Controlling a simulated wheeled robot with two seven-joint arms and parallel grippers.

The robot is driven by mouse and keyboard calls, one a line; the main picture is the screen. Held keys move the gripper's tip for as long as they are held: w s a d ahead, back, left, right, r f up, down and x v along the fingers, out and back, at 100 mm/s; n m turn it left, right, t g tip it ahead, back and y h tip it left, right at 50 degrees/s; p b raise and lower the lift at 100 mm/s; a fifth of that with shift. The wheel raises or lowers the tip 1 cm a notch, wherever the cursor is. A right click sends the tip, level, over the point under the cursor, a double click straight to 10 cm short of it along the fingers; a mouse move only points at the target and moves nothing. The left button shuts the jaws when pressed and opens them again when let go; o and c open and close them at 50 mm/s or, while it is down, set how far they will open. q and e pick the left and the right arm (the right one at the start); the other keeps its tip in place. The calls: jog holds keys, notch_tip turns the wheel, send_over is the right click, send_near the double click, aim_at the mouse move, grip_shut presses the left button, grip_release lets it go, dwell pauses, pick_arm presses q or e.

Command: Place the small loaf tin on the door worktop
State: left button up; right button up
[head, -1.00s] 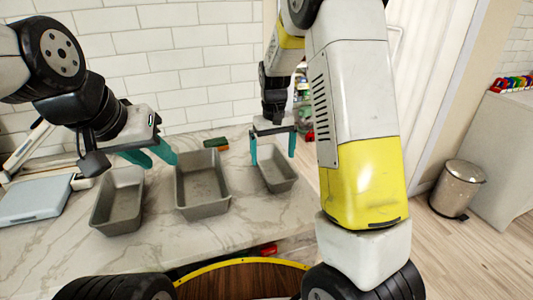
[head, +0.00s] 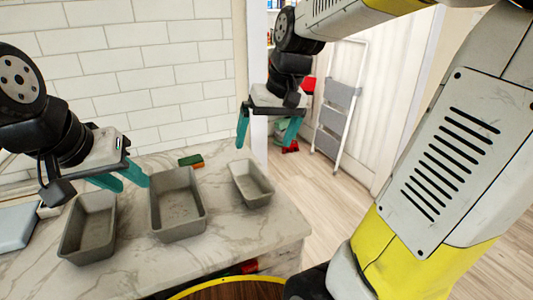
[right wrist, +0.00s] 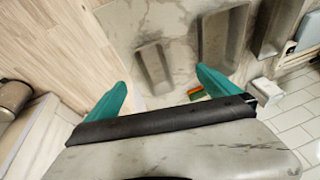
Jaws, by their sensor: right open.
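The small loaf tin (head: 251,192), grey and empty, stands upright on the marble worktop (head: 230,240), the rightmost and smallest of three tins. It also shows in the right wrist view (right wrist: 152,65), beyond my right gripper's fingers. My right gripper (head: 266,138), with green fingers, is open and empty, raised above and to the right of the small tin, apart from it. My left gripper (head: 133,185) has its fingers apart with nothing seen between them. It hangs over the left and middle tins. I cannot tell which surface is the door worktop.
Two larger tins, the left one (head: 88,235) and the middle one (head: 178,212), stand left of the small tin. A green and orange block (head: 191,160) lies behind them. A step ladder (head: 336,108) leans beyond the worktop's right end, above open wooden floor.

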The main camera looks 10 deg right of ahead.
jog(key=s+t, duration=0.3)
jog(key=s, duration=0.8)
jog(key=shift+d+r+m, duration=0.15)
jog(key=shift+r+m, duration=0.05)
jog(key=shift+m, duration=0.1)
